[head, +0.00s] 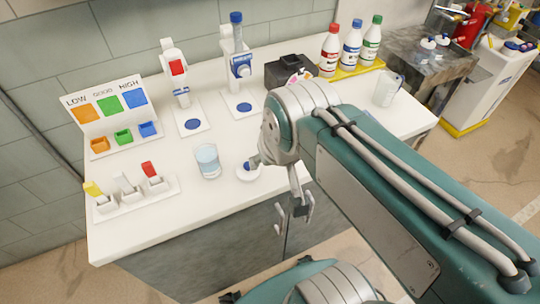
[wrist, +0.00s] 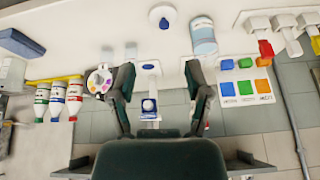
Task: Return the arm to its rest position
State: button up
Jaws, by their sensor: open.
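My arm reaches from the lower right of the head view, with its elbow in front of the white counter (head: 225,200). In the wrist view my gripper (wrist: 159,75) shows two dark fingers spread wide apart. Nothing is between the fingertips in their grip; the counter and a device with a blue part (wrist: 149,106) show beyond them. The wrist picture is upside down compared with the head view.
A glass of water (head: 208,160) and a small white-and-blue item (head: 248,171) stand near the gripper. The LOW-GOOD-HIGH board (head: 104,101), coloured switches (head: 128,189) and two upright devices (head: 239,65) are further left and back. Several bottles (head: 351,45) stand behind.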

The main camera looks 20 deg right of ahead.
jog(key=shift+s+n+t, duration=0.3)
jog(key=shift+s+n, duration=0.2)
jog(key=shift+s, duration=0.2)
